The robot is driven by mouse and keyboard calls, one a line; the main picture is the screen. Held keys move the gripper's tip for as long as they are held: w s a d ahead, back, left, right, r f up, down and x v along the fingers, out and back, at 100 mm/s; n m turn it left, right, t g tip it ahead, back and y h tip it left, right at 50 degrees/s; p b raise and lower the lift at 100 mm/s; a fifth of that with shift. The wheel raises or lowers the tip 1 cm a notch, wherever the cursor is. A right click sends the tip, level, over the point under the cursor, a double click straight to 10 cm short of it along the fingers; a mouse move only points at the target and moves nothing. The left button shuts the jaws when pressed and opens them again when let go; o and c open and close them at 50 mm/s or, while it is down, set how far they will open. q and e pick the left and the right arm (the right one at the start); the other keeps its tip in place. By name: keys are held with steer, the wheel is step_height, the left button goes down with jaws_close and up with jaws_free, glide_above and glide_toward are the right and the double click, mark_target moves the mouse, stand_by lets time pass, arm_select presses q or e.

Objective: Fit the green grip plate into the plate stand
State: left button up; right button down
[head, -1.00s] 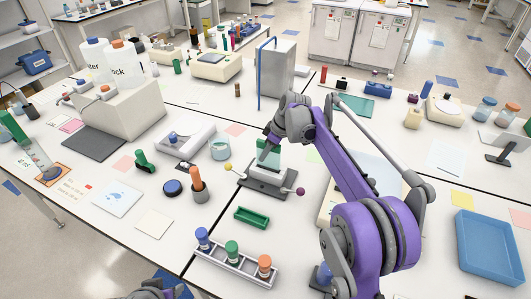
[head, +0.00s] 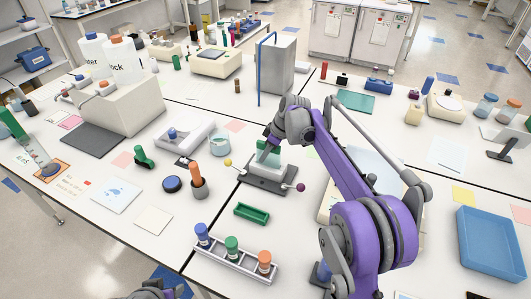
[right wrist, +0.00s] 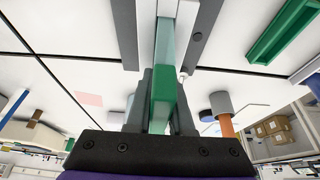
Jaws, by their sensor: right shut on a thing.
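The green grip plate shows in the right wrist view as a green grip block (right wrist: 163,106) with a pale translucent plate beyond it. My right gripper (right wrist: 160,88) is shut on the green grip. In the head view the plate (head: 272,148) is upright over the plate stand (head: 270,182), a grey base with pale upright parts. In the right wrist view the stand's dark bars (right wrist: 125,32) lie on both sides of the plate. How deep the plate's lower edge sits is hidden. My left gripper (head: 158,292) is only partly in view at the bottom edge.
Rods with a yellow ball (head: 228,162) and a purple ball (head: 301,187) stick out by the stand. A green tray (head: 251,213) and a rack (head: 235,256) of capped tubes are in front. An orange-handled tool in a grey cup (head: 198,186) stands left.

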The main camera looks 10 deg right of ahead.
steer(key=shift+f, duration=0.7)
steer(key=c, duration=0.7)
jaws_free()
steer(key=v, duration=1.1)
steer(key=shift+a, duration=0.1)
steer(key=shift+f, duration=0.15)
